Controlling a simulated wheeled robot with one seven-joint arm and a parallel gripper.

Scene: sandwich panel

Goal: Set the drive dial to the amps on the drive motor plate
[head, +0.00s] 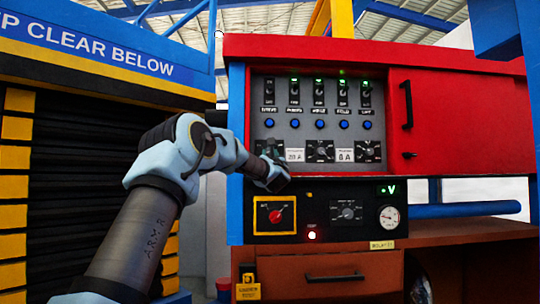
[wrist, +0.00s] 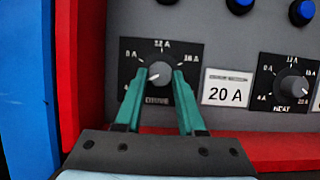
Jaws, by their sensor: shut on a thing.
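The drive dial (wrist: 160,74) is a grey round knob on a black square scale in the wrist view. Its label below is blurred and partly covered. A pale pointer line on the knob seems to point left and slightly down. My gripper (wrist: 160,82) has its two green fingers on either side of the knob, shut on it. A white plate (wrist: 227,88) reading 20 A is right of the dial. In the head view my gripper (head: 270,160) mostly covers the dial.
A HEAT dial (wrist: 294,86) is right of the plate. Another white plate (head: 345,155) reads 8 A. Switches and blue buttons (head: 318,124) sit above. A lower black panel has a red knob (head: 275,215) on yellow and a gauge (head: 389,216). A red cabinet edge (wrist: 85,70) is close left.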

